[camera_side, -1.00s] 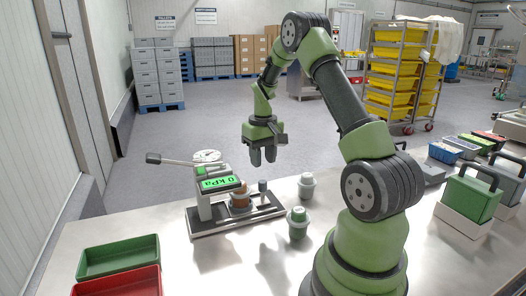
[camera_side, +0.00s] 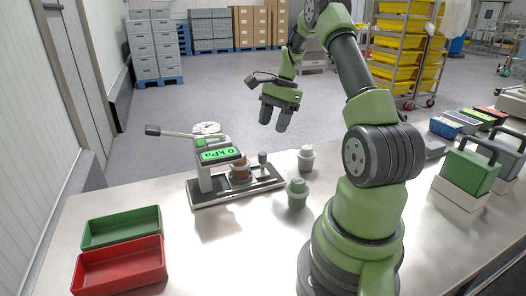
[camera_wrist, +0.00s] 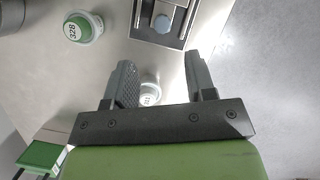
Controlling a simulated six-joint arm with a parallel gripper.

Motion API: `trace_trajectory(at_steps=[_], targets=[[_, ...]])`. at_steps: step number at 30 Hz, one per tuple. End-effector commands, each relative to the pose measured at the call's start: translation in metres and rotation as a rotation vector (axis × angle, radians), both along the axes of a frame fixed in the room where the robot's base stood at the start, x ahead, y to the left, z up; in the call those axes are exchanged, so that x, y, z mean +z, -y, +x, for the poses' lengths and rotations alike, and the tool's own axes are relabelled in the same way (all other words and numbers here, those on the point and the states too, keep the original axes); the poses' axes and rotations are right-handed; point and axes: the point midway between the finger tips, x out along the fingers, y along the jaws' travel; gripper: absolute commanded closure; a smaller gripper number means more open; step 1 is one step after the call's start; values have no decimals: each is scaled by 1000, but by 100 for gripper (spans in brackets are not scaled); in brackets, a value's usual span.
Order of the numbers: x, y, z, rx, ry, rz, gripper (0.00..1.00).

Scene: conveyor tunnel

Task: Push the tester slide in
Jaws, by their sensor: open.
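The tester (camera_side: 205,176) stands on the table at the left, with a green display reading 0 kPa, a round gauge and a long lever pointing left. Its slide (camera_side: 268,181) sits on the dark base, with an upright grey knob (camera_side: 262,158) near its right end. A brownish cup (camera_side: 240,172) stands on it under the display. My gripper (camera_side: 273,124) is open and empty, raised above and behind the tester's right end. In the wrist view the knob (camera_wrist: 162,23) shows at the top, beyond the open fingertips (camera_wrist: 160,65).
A green-lidded cup (camera_side: 297,194) and a white-lidded cup (camera_side: 306,160) stand right of the tester. The green-lidded cup reads 328 in the wrist view (camera_wrist: 82,28). A green tray (camera_side: 121,229) and a red tray (camera_side: 119,266) lie at the front left.

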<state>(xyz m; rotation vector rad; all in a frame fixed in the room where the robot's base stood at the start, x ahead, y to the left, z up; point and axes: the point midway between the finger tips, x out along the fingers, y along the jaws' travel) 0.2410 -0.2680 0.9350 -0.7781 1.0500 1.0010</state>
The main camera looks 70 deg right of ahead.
Motion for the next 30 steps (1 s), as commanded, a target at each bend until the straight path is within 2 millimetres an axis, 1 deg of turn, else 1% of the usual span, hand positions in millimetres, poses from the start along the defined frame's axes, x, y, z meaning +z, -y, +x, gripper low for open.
trace_trajectory(at_steps=[1,3,6,8,16,21,25,30], targets=[[0,3,-1,-95,-6,35,49],[0,5,-2,-180,-14,70,49],[-6,3,-1,-223,-21,88,49],[-12,1,1,-223,-21,89,49],[-59,-16,11,-217,-23,87,49],[-81,-23,17,-217,-22,84,49],[-89,-26,18,-217,-20,82,49],[-92,-26,19,-218,-20,82,49]])
